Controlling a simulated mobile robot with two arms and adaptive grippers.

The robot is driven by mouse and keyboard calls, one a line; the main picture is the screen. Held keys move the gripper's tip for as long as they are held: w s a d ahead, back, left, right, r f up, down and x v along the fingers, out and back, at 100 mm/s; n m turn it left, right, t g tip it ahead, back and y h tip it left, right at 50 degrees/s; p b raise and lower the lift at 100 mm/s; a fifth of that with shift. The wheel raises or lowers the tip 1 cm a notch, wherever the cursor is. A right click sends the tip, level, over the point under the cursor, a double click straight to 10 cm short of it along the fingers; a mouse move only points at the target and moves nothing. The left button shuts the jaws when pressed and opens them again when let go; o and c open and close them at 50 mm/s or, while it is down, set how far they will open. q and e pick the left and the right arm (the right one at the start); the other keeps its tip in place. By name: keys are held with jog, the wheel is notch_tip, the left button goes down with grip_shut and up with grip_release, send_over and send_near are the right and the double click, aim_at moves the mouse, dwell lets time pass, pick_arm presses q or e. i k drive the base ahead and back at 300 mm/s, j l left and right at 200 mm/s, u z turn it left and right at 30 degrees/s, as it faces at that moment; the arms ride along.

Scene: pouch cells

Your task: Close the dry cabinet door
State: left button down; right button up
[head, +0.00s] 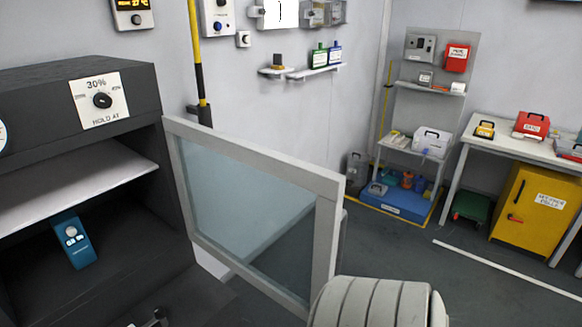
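The dry cabinet (40,92) stands at the left, dark grey, with a humidity dial (102,100) on its top front. Its door (262,160), a light grey frame around a glass pane, stands wide open, swung out from the cabinet's right side. Inside, a blue item (74,240) sits below a white shelf (75,188). A small dark and metallic part at the bottom edge, in front of the cabinet, may be the tip of my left gripper; its fingers are not clear. A pale ribbed link of mine is at the bottom centre, near the door's lower right corner. My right gripper is not visible.
A yellow and black pole (196,55) stands behind the door. A small wall shelf (315,72) holds bottles. At the back right are a white table (480,134) and a yellow cabinet (530,208). The floor right of the door is clear.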

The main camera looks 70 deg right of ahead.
aim_at(331, 219)
jog(key=k+l, duration=0.1)
jog(key=l, duration=0.3)
jog(key=k+l, duration=0.1)
jog(key=l, duration=0.3)
jog(key=k+l, duration=0.15)
jog(key=l, duration=0.25)
jog(key=k+l, duration=0.1)
jog(key=l, duration=0.35)
jog(key=i+l, duration=0.1)
jog(key=l, duration=0.2)
jog(key=i+l, duration=0.15)
jog(key=l, duration=0.15)
jog(key=i+l, duration=0.1)
jog(key=l, duration=0.2)
